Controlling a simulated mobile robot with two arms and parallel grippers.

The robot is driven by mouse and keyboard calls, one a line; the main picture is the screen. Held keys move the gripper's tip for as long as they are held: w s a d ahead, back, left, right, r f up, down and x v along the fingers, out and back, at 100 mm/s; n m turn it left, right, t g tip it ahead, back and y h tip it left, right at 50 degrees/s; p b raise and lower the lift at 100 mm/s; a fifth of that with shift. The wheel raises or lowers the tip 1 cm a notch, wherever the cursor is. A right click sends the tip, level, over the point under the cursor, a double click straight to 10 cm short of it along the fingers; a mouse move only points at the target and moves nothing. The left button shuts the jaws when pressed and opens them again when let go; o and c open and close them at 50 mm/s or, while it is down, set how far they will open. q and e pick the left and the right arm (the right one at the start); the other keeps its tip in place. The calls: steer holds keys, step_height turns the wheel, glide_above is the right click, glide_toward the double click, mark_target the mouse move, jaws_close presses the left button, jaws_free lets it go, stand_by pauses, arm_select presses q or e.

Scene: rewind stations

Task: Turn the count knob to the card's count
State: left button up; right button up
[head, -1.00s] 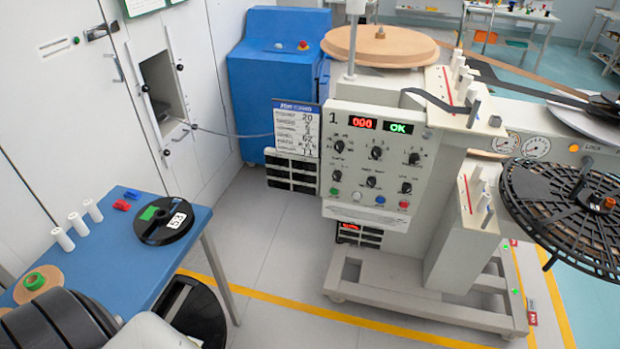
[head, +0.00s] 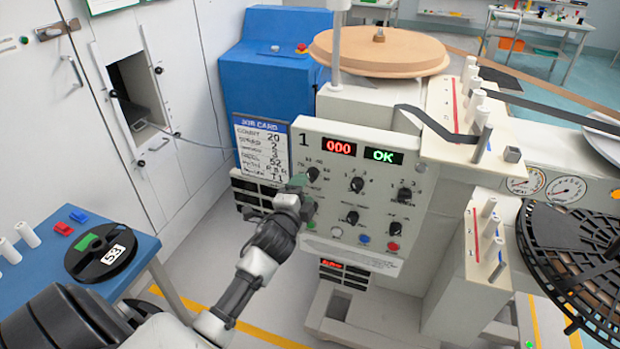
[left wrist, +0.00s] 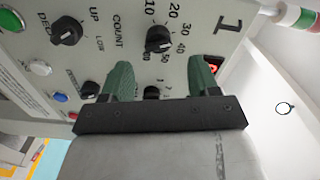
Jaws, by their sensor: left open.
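The count knob (head: 313,173) is the black knob at the upper left of the machine's control panel (head: 330,228). It also shows in the left wrist view (left wrist: 158,39), beside the word COUNT, with a scale of numbers around it. I cannot tell which number it points to. The job card (head: 262,148) hangs left of the panel and reads COUNT 20. My left gripper (head: 300,192) is open at the panel, just below the knob in the head view. In the left wrist view its green fingers (left wrist: 161,76) are apart and empty, with the knob just beyond their tips. My right gripper is out of view.
The red display (head: 339,147) reads 000 and the green one (head: 383,155) reads OK. Other knobs, such as one at the panel's middle (head: 356,185), and coloured buttons (head: 364,238) sit close by. A blue table (head: 140,262) with a black reel (head: 101,252) stands at left.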

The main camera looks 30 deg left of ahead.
mark_target(311, 179)
arm_select(q)
steer(key=shift+x, duration=2.75)
steer(key=shift+w+f, duration=0.1)
steer(key=c, duration=0.9)
